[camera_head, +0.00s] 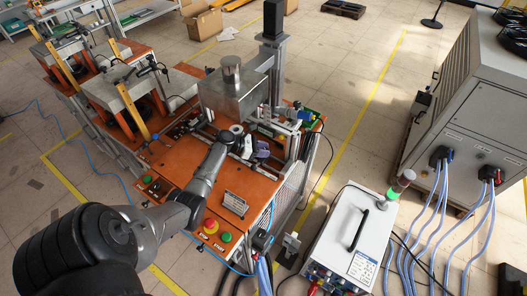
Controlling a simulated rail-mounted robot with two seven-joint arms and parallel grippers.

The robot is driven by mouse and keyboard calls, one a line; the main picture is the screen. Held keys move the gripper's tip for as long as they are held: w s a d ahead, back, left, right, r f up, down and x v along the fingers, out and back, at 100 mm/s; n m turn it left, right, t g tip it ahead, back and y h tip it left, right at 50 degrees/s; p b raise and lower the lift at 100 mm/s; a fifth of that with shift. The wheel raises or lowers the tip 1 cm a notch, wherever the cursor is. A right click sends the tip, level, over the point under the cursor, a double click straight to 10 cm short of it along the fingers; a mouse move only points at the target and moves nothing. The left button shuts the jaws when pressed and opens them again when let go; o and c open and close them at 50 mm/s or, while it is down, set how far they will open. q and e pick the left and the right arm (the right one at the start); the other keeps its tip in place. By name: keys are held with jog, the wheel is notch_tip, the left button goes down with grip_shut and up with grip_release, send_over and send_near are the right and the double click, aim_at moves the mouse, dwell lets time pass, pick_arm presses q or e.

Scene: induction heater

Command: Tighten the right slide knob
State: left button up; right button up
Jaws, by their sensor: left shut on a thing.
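The induction heater station has an orange worktop (173,164) with a grey metal box (233,97) and a slide assembly at its back right. My left arm reaches across the worktop from the lower left. My left gripper (261,153) is at the slide assembly, below and right of the metal box. It is shut on a small part there. The part is hidden by the fingers and too small to make out; it lies where the right slide knob would be. My right gripper is out of view.
A red stop button (210,226) and a green start button (225,237) sit at the worktop's front edge, close to my forearm. A white power unit (350,238) and a large grey cabinet (470,120) with blue hoses stand to the right.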

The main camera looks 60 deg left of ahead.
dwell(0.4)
pick_arm(q)
jog(key=o, duration=0.9)
jog(key=shift+v, duration=3.8)
jog(key=shift+w, duration=0.1)
